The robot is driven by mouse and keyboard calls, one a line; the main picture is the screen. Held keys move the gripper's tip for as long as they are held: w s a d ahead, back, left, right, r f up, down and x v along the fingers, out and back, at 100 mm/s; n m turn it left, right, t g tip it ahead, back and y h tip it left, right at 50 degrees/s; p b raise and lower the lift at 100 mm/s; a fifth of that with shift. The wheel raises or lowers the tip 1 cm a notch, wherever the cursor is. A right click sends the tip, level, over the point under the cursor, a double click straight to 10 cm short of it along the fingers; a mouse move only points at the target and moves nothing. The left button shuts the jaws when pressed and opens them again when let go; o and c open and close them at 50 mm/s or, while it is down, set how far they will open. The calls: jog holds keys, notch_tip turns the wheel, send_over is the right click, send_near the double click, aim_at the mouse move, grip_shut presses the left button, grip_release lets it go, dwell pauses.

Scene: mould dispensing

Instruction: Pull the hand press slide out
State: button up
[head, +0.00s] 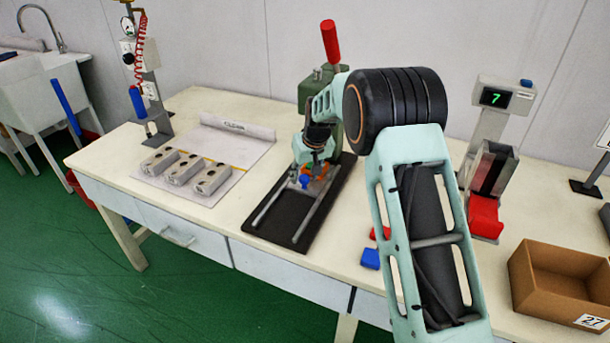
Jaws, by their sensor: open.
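The hand press stands on a black base (267,224) in the middle of the table, with a green body (316,85) and a red-handled lever (330,41) upright. Two metal rails (314,214) run from the press toward the table's front edge. The slide (298,184) sits at the back end of the rails under the press, with a small blue knob (305,182) at its front and orange parts by it. My gripper (318,160) is over the slide, just above and behind the blue knob. My arm hides part of the press, and contact with the knob cannot be made out.
Several grey mould blocks (184,169) lie on a white sheet at the left. A dispenser stand (146,85) is at the back left. A display stand (492,125) with a red part and an open cardboard box (560,277) are at the right. A blue block (370,259) lies near the front edge.

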jog(key=shift+w+f, duration=0.1)
jog(key=shift+f, duration=0.15)
grip_shut()
dwell(0.3)
